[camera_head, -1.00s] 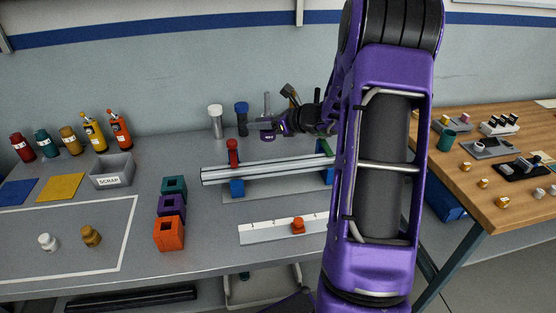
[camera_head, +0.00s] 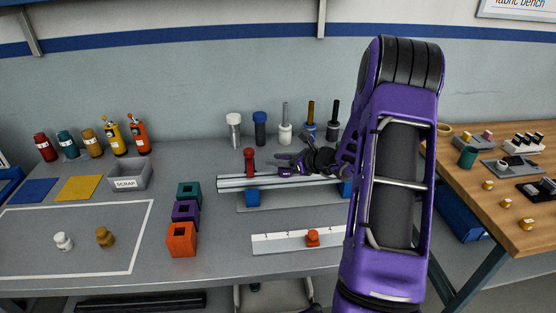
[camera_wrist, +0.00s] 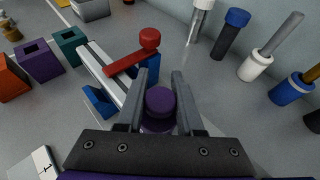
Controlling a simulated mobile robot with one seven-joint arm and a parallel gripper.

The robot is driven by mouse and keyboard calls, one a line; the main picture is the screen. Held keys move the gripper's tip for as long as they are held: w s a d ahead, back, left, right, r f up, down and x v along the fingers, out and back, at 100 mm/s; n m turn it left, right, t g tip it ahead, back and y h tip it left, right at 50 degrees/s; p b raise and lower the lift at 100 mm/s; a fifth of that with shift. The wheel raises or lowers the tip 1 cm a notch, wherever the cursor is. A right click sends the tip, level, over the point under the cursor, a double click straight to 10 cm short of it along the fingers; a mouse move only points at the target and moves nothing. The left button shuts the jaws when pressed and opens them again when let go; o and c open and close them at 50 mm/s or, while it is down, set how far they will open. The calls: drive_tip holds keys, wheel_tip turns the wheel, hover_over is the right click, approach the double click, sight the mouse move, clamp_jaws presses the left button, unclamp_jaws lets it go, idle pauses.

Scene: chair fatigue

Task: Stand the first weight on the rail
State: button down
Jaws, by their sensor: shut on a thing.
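My gripper (camera_head: 287,165) is shut on a purple weight with a round knob, which sits between the two fingers in the wrist view (camera_wrist: 160,101). In the head view the purple weight (camera_head: 285,172) is at the silver rail (camera_head: 230,184), right of the red clamp. The rail (camera_wrist: 100,72) runs under the gripper from the upper left in the wrist view, on blue supports (camera_head: 252,197). I cannot tell whether the weight touches the rail; its underside is hidden. The red clamp (camera_head: 249,160) stands upright on the rail, and its arm shows in the wrist view (camera_wrist: 128,62).
A row of upright tools and capped posts (camera_head: 260,128) stands behind the rail. A white ruled strip (camera_head: 282,243) with an orange slider (camera_head: 313,238) lies in front. Teal, purple and orange square blocks (camera_head: 182,238) stand left.

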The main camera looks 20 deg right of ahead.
drive_tip(key=c, duration=0.5)
unclamp_jaws()
drive_tip(key=shift+f, duration=0.1)
drive_tip(key=shift+c, duration=0.2)
drive_tip(key=v, duration=1.2)
drive_tip(key=shift+p, duration=0.35)
